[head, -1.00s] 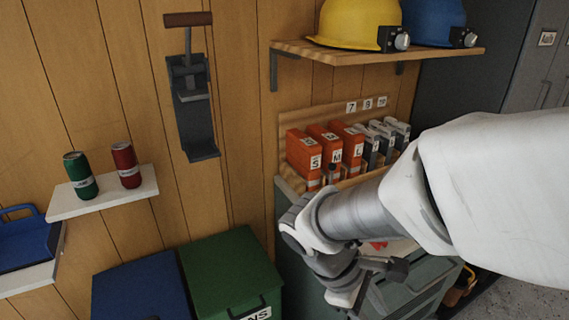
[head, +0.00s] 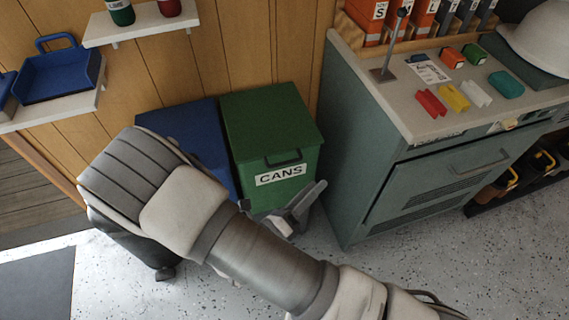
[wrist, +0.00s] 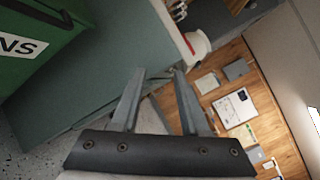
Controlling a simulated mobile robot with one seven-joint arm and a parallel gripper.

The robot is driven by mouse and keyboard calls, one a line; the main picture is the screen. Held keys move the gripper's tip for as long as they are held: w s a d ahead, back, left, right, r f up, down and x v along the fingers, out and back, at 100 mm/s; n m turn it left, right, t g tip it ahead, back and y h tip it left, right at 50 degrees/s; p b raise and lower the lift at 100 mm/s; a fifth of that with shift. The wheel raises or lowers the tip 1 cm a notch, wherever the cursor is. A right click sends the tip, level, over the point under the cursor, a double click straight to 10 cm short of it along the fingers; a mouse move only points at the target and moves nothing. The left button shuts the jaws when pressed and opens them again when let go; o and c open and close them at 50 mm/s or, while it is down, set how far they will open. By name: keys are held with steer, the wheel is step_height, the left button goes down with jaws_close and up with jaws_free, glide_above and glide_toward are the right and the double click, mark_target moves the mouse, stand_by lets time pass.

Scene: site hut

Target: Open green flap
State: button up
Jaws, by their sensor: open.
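The green bin (head: 277,190) has a CANS label and a dark handle (head: 284,160) on its front. Its green flap (head: 262,115) lies flat and closed on top. My gripper (head: 300,205) is in front of the bin's lower right, below the label, with its jaws apart and nothing seen between them. In the wrist view the two fingers of my gripper (wrist: 158,76) are spread. The green bin (wrist: 45,70) is at the upper left there, off to the side of the fingers.
A blue bin (head: 195,130) stands left of the green one, partly hidden by my arm. A grey-green cabinet (head: 350,165) stands close on the right, with small coloured items on top. A shelf (head: 140,25) with two cans hangs above. Speckled floor (head: 240,285) is open in front.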

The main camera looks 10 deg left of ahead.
steer(key=s+a+f+n+t+y+b, duration=0.1)
steer(key=s+a+f+n+t+y, duration=0.15)
steer(key=f+n+y, duration=0.4)
steer(key=s+a+f+n+t+y+b, duration=0.1)
steer(key=s+a+f+n+y, duration=0.1)
steer(key=a+f+n+y, duration=0.35)
steer(key=n+b, duration=0.2)
glide_toward(284, 162)
steer(key=shift+y, duration=0.3)
steer(key=x, duration=1)
steer(key=shift+w+d+f, duration=0.1)
steer(key=shift+f, duration=0.25)
jaws_close()
